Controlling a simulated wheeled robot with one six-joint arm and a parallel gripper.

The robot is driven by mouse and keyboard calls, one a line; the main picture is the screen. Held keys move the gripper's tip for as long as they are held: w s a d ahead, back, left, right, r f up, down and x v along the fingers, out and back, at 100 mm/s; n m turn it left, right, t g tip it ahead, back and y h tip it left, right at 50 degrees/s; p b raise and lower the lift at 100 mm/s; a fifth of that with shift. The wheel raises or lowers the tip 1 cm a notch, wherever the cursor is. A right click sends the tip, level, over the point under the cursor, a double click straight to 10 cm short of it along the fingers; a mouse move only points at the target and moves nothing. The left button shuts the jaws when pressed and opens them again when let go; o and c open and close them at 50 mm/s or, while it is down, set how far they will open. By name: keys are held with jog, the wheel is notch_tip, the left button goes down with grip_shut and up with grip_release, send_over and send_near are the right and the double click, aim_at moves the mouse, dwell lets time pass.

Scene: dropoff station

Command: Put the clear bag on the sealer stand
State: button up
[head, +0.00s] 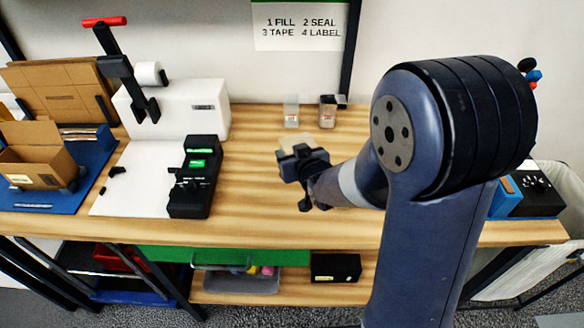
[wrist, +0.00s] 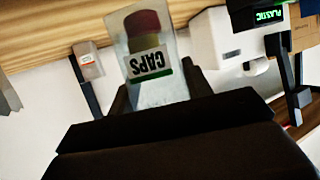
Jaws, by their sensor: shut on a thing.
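My gripper (head: 303,165) is shut on the clear bag and holds it above the middle of the wooden bench. In the wrist view the clear bag (wrist: 155,68) stands out between the fingers (wrist: 156,90), with a white CAPS label, a green strip and a red-topped item inside. In the head view only a pale part of the bag shows beyond the fingers. The white sealer (head: 180,107), with a red-handled lever, stands to the left; a white flat plate (head: 130,190) lies in front of it. I cannot tell which part is the stand.
A black control box (head: 193,178) with green displays stands between the plate and my gripper. Two small clear containers (head: 291,112) (head: 328,112) stand at the back. An open carton (head: 38,155) is on the blue mat at left. The bench middle is clear.

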jog(key=shift+f, duration=2.45)
jog(key=shift+f, duration=0.15)
jog(key=o, duration=1)
jog(key=shift+c, duration=0.2)
